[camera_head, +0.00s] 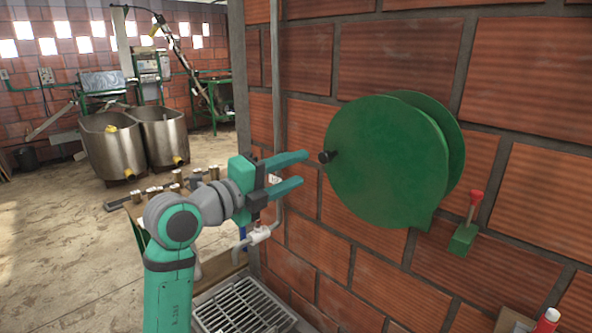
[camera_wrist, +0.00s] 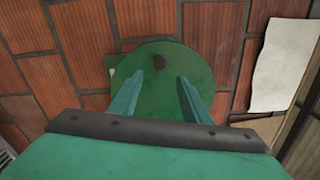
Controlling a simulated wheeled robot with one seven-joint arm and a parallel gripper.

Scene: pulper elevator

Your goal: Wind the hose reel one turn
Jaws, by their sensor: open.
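The green hose reel (camera_head: 385,155) is mounted on the brick wall at the right in the head view. Its round face also shows in the wrist view (camera_wrist: 150,95). A short black crank knob (camera_head: 326,156) sticks out near the left edge of the reel's face. In the wrist view the knob (camera_wrist: 159,62) lies beyond the fingertips, roughly midway between them. My gripper (camera_head: 306,168) is open, with its two teal fingers pointing at the reel. The fingertips are just left of the knob in the head view, and nothing is between them. No hose is visible on the reel.
A green box with a red-handled lever (camera_head: 465,232) is on the wall right of the reel. A vertical pipe with a valve (camera_head: 259,235) runs left of it, above a floor grate (camera_head: 245,308). A white sheet (camera_wrist: 281,65) hangs right in the wrist view. Metal tanks (camera_head: 112,145) stand far left.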

